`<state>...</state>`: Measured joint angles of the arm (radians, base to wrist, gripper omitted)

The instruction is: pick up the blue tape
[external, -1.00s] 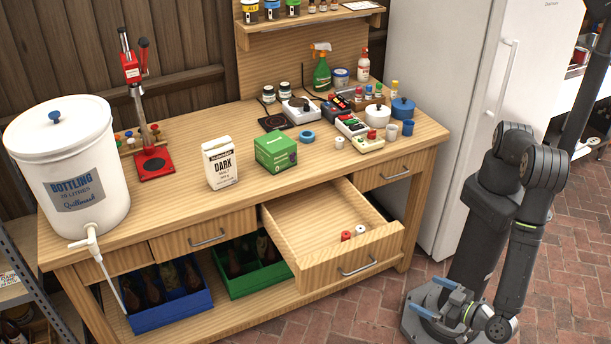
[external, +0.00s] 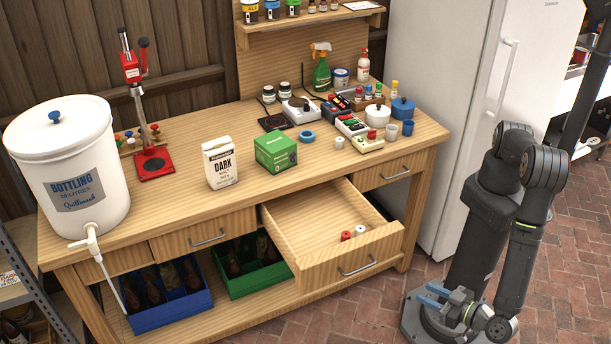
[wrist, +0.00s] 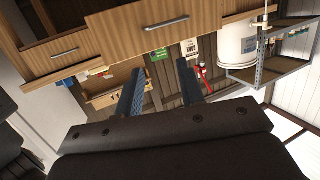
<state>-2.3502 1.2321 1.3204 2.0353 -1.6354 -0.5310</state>
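The blue tape (external: 307,136) is a small light-blue ring lying flat on the wooden bench top, right of the green box (external: 276,152) and in front of a white scale. I cannot make it out in the wrist view. My gripper (external: 425,295) is low down beside my base, in front of the bench's right end and far from the tape. Its two blue fingers stand apart with nothing between them in the wrist view (wrist: 160,66).
An open drawer (external: 340,262) with red and white spools juts out from the bench front. A fridge (external: 450,120) stands beside the bench.

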